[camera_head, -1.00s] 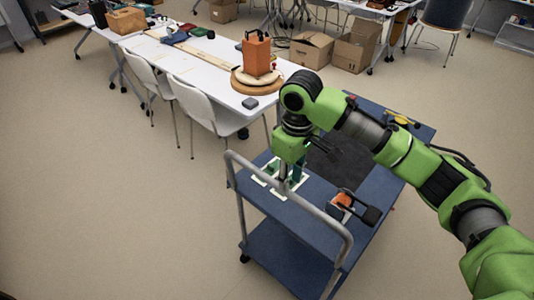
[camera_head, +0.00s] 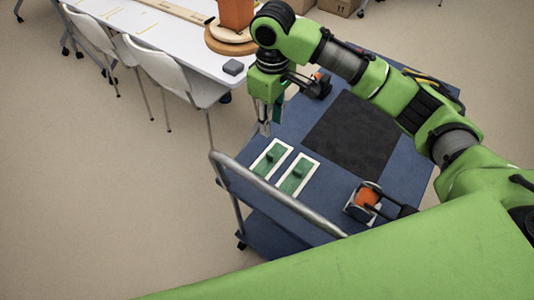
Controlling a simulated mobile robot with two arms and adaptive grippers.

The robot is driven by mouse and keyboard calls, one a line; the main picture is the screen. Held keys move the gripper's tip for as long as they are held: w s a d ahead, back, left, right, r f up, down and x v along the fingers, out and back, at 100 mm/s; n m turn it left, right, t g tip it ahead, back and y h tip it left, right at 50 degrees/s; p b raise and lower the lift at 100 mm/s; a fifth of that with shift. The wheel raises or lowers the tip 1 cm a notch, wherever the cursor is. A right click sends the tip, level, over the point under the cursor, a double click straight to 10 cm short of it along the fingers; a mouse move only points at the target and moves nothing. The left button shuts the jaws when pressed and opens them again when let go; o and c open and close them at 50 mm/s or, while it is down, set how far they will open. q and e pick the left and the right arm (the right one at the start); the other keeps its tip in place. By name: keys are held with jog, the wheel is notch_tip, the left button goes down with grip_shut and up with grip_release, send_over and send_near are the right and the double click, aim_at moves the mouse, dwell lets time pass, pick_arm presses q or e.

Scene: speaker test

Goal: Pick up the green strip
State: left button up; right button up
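Two green strips lie side by side in white-edged rectangles on top of the blue cart (camera_head: 325,215): a left strip (camera_head: 264,166) and a right strip (camera_head: 290,187). Each has a small darker green raised block on it. My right gripper (camera_head: 268,122) points down above the cart's left edge, up and left of the left strip and apart from it. A dark teal piece shows at its fingers. I cannot tell whether it is part of the gripper or something held, nor how far the fingers are open. My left gripper is not in view.
A black mat (camera_head: 352,137) covers the cart's middle. An orange and black device (camera_head: 366,197) stands at its front right. A grey handrail (camera_head: 275,193) runs along the near side. A white table (camera_head: 190,50) with chairs stands at the upper left.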

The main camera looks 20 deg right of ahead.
send_over(271, 155)
jog(key=w, duration=0.1)
notch_tip(271, 155, down, 10)
jog(key=f, duration=0.2)
jog(key=s+f, duration=0.1)
jog(key=f, duration=0.1)
jog(key=shift+f, duration=0.1)
jog(key=shift+w+f, duration=0.15)
jog(key=shift+f, duration=0.25)
jog(key=shift+c, duration=0.4)
grip_shut()
